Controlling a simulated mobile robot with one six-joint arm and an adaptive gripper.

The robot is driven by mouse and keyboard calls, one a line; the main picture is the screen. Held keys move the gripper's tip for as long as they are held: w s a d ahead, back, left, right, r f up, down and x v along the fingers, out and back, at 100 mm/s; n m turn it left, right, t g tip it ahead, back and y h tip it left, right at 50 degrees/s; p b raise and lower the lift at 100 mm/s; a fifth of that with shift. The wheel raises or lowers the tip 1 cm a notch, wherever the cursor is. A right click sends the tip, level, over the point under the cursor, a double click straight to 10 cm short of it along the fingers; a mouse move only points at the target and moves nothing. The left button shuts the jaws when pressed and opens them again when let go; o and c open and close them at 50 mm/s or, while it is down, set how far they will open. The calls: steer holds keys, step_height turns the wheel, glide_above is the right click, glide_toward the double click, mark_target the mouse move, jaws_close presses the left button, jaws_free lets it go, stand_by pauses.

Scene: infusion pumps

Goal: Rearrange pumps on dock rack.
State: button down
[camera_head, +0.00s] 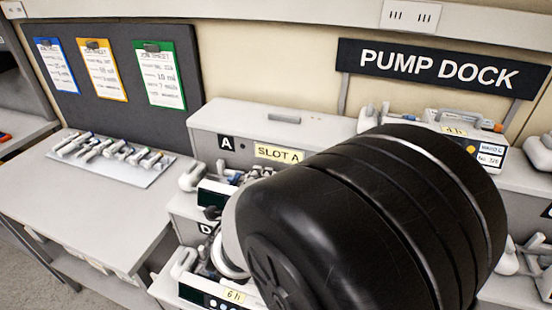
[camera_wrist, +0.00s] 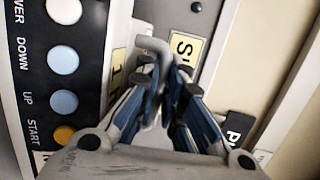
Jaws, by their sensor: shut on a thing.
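In the wrist view my gripper (camera_wrist: 168,84) is shut on the grey handle (camera_wrist: 152,45) of a pump. That pump's dark panel (camera_wrist: 62,90) has white, blue and orange buttons, and a pale label (camera_wrist: 118,68) is partly covered. In the head view my arm hides the gripper and much of the dock rack. The rack's SLOT A face (camera_head: 240,150) shows, with a pump (camera_head: 213,194) partly visible below it. A pump labelled 6 h (camera_head: 210,297) sits lower. A pump labelled 4 h (camera_head: 470,138) stands on top at the right.
A side table (camera_head: 60,200) at the left holds a pale tray (camera_head: 135,176) of several small clamp-like items. Clipboards hang on the dark board (camera_head: 110,80). A PUMP DOCK sign (camera_head: 440,68) is on the wall. More pumps (camera_head: 540,152) show at the right edge.

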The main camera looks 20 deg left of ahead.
steer(key=shift+f, duration=0.25)
stand_by(0.5)
steer(key=c, duration=1.7)
jaws_free()
steer(key=shift+o, duration=0.3)
steer(key=shift+s+f, duration=0.1)
steer(key=shift+f, duration=0.2)
steer(key=v, duration=0.7)
steer(key=shift+s+r, duration=0.2)
steer(key=shift+r, duration=0.1)
steer(key=shift+d, duration=0.1)
